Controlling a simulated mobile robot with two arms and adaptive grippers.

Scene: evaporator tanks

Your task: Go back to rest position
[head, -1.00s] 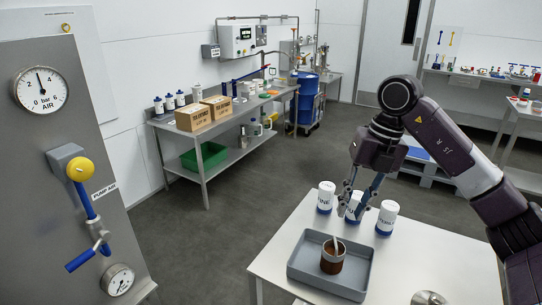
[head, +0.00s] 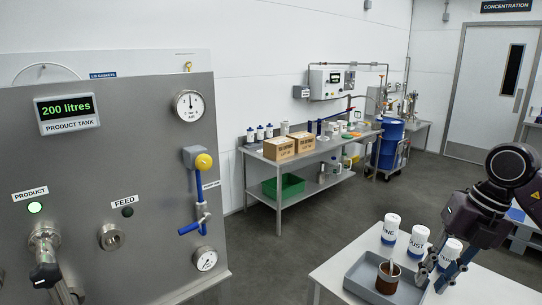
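My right gripper (head: 433,282) is at the lower right, above the white table (head: 480,288). Its two fingers point down and stand apart, with nothing visible between them. It is beside the right edge of the grey tray and in front of the rightmost white canister (head: 450,250), which it partly covers. My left gripper is not in view.
The grey tray (head: 352,284) holds a brown pot (head: 387,278) with a light utensil in it. A steel panel (head: 100,170) with gauges and valves stands at the left. A bench (head: 255,150) with boxes is behind. The floor between is clear.

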